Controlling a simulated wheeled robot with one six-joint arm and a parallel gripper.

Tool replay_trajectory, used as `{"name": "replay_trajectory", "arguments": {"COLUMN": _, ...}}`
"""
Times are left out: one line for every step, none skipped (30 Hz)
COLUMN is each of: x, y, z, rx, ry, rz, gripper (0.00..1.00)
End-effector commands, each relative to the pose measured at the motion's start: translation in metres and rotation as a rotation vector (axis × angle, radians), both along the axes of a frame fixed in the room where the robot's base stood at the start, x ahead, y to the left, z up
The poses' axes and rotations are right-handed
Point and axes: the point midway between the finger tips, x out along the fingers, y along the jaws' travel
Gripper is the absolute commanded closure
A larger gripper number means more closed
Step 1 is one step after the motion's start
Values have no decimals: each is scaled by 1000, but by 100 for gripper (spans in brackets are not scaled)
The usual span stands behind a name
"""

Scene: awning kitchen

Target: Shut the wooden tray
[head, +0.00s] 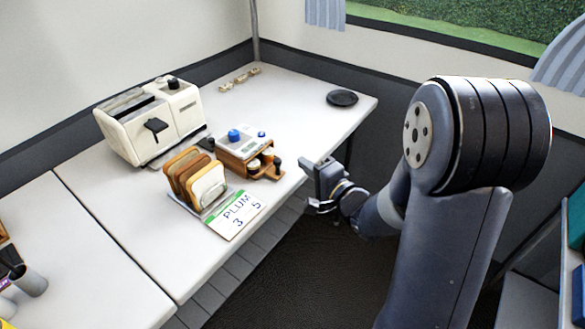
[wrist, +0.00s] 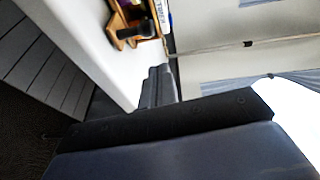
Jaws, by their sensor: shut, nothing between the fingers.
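The wooden tray (head: 266,173) sticks out of the right side of a small wooden box (head: 232,158) with a white scale-like top and blue knobs. Small round items and a dark knob or handle show at the tray. In the wrist view the tray (wrist: 148,38) is at the top, partly cut off by the frame edge. My gripper (head: 305,164) is just right of the tray, by the counter's edge, apart from it. In the wrist view my gripper's fingers (wrist: 157,80) are together and empty, pointing up toward the tray side.
A cream toaster (head: 150,122) is behind left. A black disc (head: 342,98) lies at the far right corner. The counter (head: 290,115) between is clear.

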Motion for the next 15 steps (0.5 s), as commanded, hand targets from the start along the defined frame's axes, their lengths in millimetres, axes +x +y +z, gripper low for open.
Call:
{"name": "replay_trajectory", "arguments": {"x": -1, "y": 9, "z": -2, "rx": -1, "ry": 2, "rz": 5, "gripper": 100}}
{"name": "replay_trajectory", "arguments": {"x": -1, "y": 12, "z": -3, "rx": 0, "ry": 1, "rz": 5, "gripper": 100}}
{"name": "replay_trajectory", "arguments": {"x": 0, "y": 16, "z": -3, "rx": 0, "ry": 1, "rz": 5, "gripper": 100}}
{"name": "replay_trajectory", "arguments": {"x": 1, "y": 20, "z": -3, "rx": 0, "ry": 0, "rz": 4, "gripper": 100}}
{"name": "replay_trajectory", "arguments": {"x": 1, "y": 22, "z": -3, "rx": -1, "ry": 1, "rz": 4, "gripper": 100}}
{"name": "replay_trajectory", "arguments": {"x": 2, "y": 25, "z": -4, "rx": -1, "ry": 1, "rz": 3, "gripper": 100}}
{"name": "replay_trajectory", "arguments": {"x": 3, "y": 27, "z": -4, "rx": -1, "ry": 1, "rz": 3, "gripper": 100}}
{"name": "replay_trajectory", "arguments": {"x": 3, "y": 29, "z": -4, "rx": -1, "ry": 1, "rz": 3, "gripper": 100}}
{"name": "replay_trajectory", "arguments": {"x": 4, "y": 31, "z": -4, "rx": -1, "ry": 1, "rz": 2, "gripper": 100}}
{"name": "replay_trajectory", "arguments": {"x": 4, "y": 32, "z": -4, "rx": -1, "ry": 1, "rz": 1, "gripper": 100}}
{"name": "replay_trajectory", "arguments": {"x": 4, "y": 33, "z": -4, "rx": -1, "ry": 1, "rz": 1, "gripper": 100}}
{"name": "replay_trajectory", "arguments": {"x": 4, "y": 34, "z": -4, "rx": -1, "ry": 1, "rz": 1, "gripper": 100}}
{"name": "replay_trajectory", "arguments": {"x": 4, "y": 35, "z": -4, "rx": -1, "ry": 1, "rz": 1, "gripper": 100}}
{"name": "replay_trajectory", "arguments": {"x": 4, "y": 35, "z": -4, "rx": -1, "ry": 1, "rz": 0, "gripper": 100}}
{"name": "replay_trajectory", "arguments": {"x": 4, "y": 35, "z": -4, "rx": -1, "ry": 1, "rz": 0, "gripper": 100}}
